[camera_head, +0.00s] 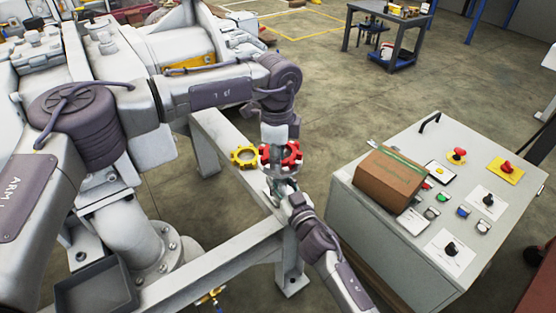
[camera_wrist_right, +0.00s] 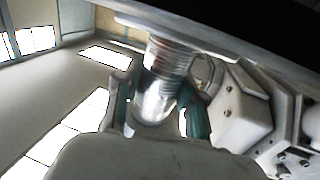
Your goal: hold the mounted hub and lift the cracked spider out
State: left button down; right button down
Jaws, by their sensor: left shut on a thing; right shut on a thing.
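A red spider (camera_head: 292,154) with stubby lobes sits above the mounted hub at the frame's end. My left gripper (camera_head: 279,142) points down over the red spider and is shut on it, hiding its middle. My right gripper (camera_head: 279,184) comes up from below and is shut on the metal hub. In the right wrist view, the teal fingertips of my right gripper (camera_wrist_right: 156,105) stand on both sides of the shiny, ridged hub (camera_wrist_right: 165,62). A yellow spider (camera_head: 244,156) lies beside the red one, on the left. Cracks are too small to see.
A pale steel frame (camera_head: 228,138) runs under the work spot. To the right stands a grey control cabinet (camera_head: 342,204) with a cardboard box (camera_head: 391,177), knobs and buttons on top. A dark workbench (camera_head: 398,33) is far back. Open floor lies between.

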pick_arm(q)
notch_tip(320, 180, up, 9)
jog(key=shift+r, duration=0.1)
pick_arm(e)
jog(key=c, duration=0.6)
grip_release()
jog(key=shift+s+d, duration=0.1)
